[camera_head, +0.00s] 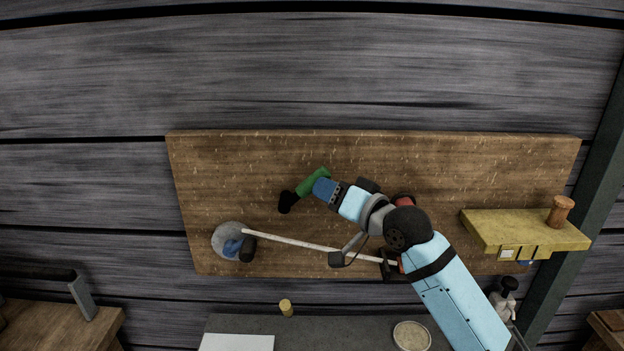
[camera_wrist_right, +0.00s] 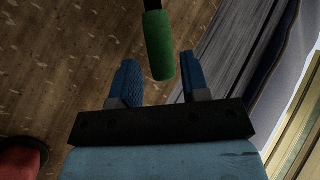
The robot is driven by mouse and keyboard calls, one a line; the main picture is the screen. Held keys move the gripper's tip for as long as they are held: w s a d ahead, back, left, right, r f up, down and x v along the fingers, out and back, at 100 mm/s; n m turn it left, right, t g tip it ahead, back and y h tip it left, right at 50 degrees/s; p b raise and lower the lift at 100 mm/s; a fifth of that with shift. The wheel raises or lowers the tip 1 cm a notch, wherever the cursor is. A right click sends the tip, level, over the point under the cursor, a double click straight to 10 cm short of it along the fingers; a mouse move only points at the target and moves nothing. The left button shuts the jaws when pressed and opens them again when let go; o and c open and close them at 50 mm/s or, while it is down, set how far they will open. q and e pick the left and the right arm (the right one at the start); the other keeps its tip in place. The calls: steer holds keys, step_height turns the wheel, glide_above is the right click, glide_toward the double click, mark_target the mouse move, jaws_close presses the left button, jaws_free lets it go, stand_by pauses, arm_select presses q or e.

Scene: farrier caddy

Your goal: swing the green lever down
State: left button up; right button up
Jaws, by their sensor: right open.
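The green lever (camera_head: 312,182) is on the upright wooden board, slanting up to the right from a black end piece (camera_head: 287,202). In the right wrist view the green grip (camera_wrist_right: 159,45) hangs from a black part at the top edge. Gaps show on both sides; I cannot tell how deep the grip sits. My left gripper is not in view.
The wooden board (camera_head: 380,150) also carries a grey disc (camera_head: 227,236), a long pale rod (camera_head: 290,241) and a red part (camera_head: 403,200), partly behind my arm. A yellow shelf (camera_head: 500,228) with a wooden peg (camera_head: 561,210) juts out at right. Board space above the lever is clear.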

mark_target(312, 183)
steer(key=x, duration=0.5)
steer(key=shift+w+a+p, duration=0.1)
steer(key=shift+w+p, duration=0.05)
steer(key=shift+p, duration=0.15)
jaws_close()
